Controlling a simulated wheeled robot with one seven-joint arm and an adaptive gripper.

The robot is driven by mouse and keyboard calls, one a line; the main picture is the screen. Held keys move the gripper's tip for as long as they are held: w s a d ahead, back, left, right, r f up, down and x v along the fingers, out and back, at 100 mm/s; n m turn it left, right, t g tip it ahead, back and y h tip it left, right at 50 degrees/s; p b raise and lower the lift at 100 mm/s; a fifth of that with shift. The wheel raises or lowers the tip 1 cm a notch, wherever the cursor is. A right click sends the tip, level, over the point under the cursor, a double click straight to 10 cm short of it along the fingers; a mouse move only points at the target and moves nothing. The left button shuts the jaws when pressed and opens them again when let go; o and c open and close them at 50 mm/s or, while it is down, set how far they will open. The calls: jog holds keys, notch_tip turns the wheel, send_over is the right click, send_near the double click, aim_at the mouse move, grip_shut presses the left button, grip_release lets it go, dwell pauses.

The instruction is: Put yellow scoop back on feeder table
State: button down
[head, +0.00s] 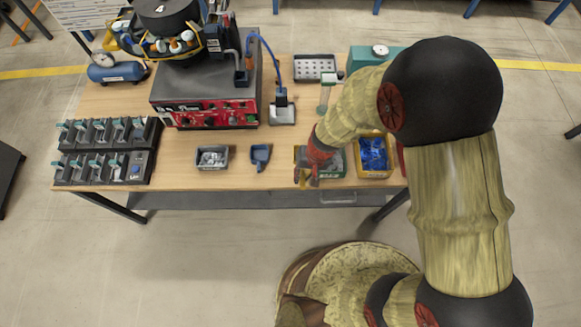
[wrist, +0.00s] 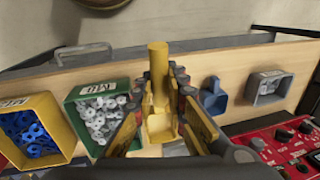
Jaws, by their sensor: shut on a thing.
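The yellow scoop (wrist: 159,62) is between the fingers of my gripper (wrist: 163,88) in the wrist view. My gripper is shut on it, with its handle pointing toward the top of the picture and its pan low between the fingers. In the head view my gripper (head: 308,174) is over the front edge of the feeder table (head: 228,143), by the green bin (head: 336,171). I cannot clearly make out the scoop there. The wooden table top also shows in the wrist view (wrist: 228,66).
The green bin of washers (wrist: 69,124) and yellow bin of blue parts (head: 374,177) are near my gripper. A blue scoop (head: 260,158) and grey bin (head: 213,170) lie left, with bare wood around them. A red-fronted feeder unit (head: 207,114) stands behind.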

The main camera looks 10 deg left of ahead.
jog(key=w+a+f, duration=0.1)
jog(key=f, duration=0.1)
jog(key=w+a+f, duration=0.3)
jog(key=a+f, duration=0.1)
jog(key=shift+w+f+b, duration=0.3)
jog(key=shift+w+f, duration=0.1)
jog(key=shift+f, duration=1.5)
jog(key=shift+f+b, duration=0.1)
jog(key=shift+b, duration=0.25)
jog(key=c, duration=2.3)
grip_release()
jog(key=shift+f, duration=0.1)
jog(key=o, duration=0.5)
